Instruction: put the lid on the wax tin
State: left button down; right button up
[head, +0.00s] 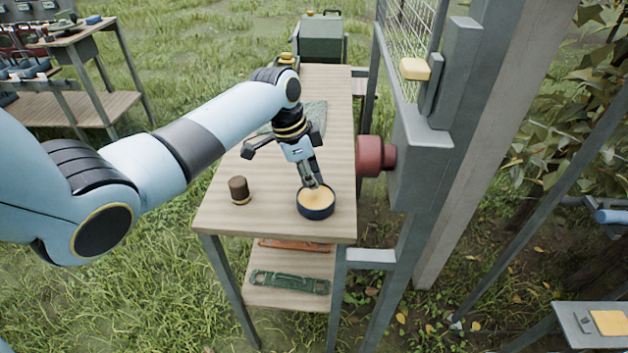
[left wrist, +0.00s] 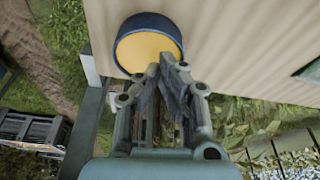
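The wax tin (head: 316,205) is round and dark blue with a pale yellow face, upright near the table's front right corner. It also shows in the left wrist view (left wrist: 122,48), where a blue rim surrounds the yellow face. My left gripper (head: 318,184) points down at the tin's far edge. In the left wrist view its fingertips (left wrist: 163,64) are drawn together, overlapping the tin's edge in the picture, with nothing visible between them. I cannot tell whether they touch the tin. I see no separate lid. My right gripper is out of view.
A small brown cylinder (head: 239,188) stands left of the tin on the wooden table (head: 225,218). A grey-green cloth (head: 313,112) lies farther back. A red cylinder (head: 374,156) on a grey post juts near the table's right edge. Tools lie on the lower shelf (head: 262,296).

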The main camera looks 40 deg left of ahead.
pick_arm(q)
jog(key=shift+w+a+b, duration=0.25)
jog(key=shift+a+b, duration=0.05)
jog(key=shift+a, duration=0.65)
jog(key=shift+w+a+b, duration=0.25)
jog(key=shift+a, duration=0.65)
jog(key=shift+w+a+b, duration=0.2)
jog(key=shift+a+b, duration=0.1)
jog(key=shift+a, duration=0.4)
jog(key=shift+w+a+b, duration=0.2)
jog(key=shift+a+b, duration=0.05)
jog(key=shift+a, duration=0.4)
jog(key=shift+w+a+b, duration=0.2)
jog(key=shift+a+b, duration=0.15)
jog(key=shift+a, duration=0.3)
jog(key=shift+w+a+b, duration=0.2)
jog(key=shift+a+b, duration=0.15)
jog(key=shift+a, duration=0.35)
jog(key=shift+w+a+b, duration=0.2)
jog(key=shift+a+b, duration=0.15)
jog(key=shift+a, duration=0.3)
jog(key=shift+w+a+b, duration=0.25)
jog(key=shift+a+b, duration=0.35)
jog(key=shift+a, duration=0.3)
jog(key=shift+w+a+b, duration=0.25)
jog(key=shift+a+b, duration=0.35)
jog(key=shift+a, duration=0.25)
